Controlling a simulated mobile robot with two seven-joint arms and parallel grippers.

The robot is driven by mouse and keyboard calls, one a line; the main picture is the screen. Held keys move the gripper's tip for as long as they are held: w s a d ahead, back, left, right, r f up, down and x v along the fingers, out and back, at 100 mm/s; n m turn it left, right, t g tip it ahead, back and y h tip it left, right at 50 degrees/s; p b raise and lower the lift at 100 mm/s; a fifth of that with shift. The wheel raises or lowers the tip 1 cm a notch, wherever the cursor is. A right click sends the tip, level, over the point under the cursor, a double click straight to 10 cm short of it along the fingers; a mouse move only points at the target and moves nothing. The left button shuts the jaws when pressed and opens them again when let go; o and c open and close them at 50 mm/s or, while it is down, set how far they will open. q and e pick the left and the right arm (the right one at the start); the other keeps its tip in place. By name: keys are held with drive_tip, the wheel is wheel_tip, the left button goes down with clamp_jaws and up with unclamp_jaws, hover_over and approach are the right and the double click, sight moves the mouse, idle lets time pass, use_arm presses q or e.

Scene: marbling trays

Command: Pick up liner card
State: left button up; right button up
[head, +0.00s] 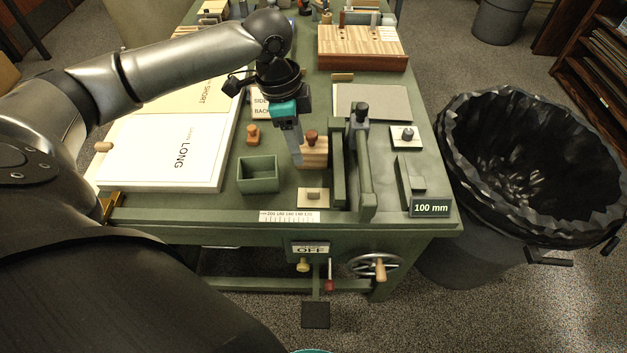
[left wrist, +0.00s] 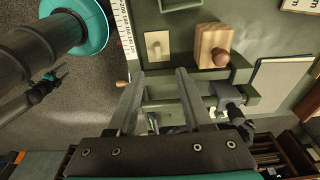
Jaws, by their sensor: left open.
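No card is clearly labelled as the liner card. A flat grey-beige card (head: 385,103) lies at the table's back right; it also shows at the right of the left wrist view (left wrist: 275,85). My left gripper (head: 296,158) points down beside a wooden block with a round knob (head: 320,153), left of the green clamp and in front of the grey-beige card. In the left wrist view its two fingers (left wrist: 157,92) are apart with nothing between them.
A green open box (head: 258,175) stands left of my gripper. A board marked LONG (head: 160,150) covers the table's left. Green upright bars (head: 366,175) stand right of the gripper. A slatted wooden block (head: 362,48) is at the back. A lined black bin (head: 535,150) is beside the table.

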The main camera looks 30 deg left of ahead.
use_arm(q)
drive_tip(key=b, duration=0.2)
hover_over(313, 190)
drive_tip(key=a, duration=0.2)
drive_tip(key=f, duration=0.8)
drive_tip(key=shift+s+d+f, duration=0.2)
drive_tip(key=shift+d+f, duration=0.05)
drive_tip(key=shift+w+d+f+b, duration=0.1)
drive_tip(key=shift+d+f+b, duration=0.2)
drive_tip(key=shift+f, duration=0.55)
drive_tip(key=shift+w+d+f+b, duration=0.15)
drive_tip(key=shift+f+b, duration=0.2)
drive_tip(key=shift+f, duration=0.55)
drive_tip(key=shift+s+d+f+b, duration=0.1)
drive_tip(key=shift+d+f+b, duration=0.2)
drive_tip(key=shift+f, duration=0.55)
drive_tip(key=shift+r, duration=0.1)
drive_tip(key=shift+c, duration=0.3)
drive_tip(key=shift+a, duration=0.1)
clamp_jaws()
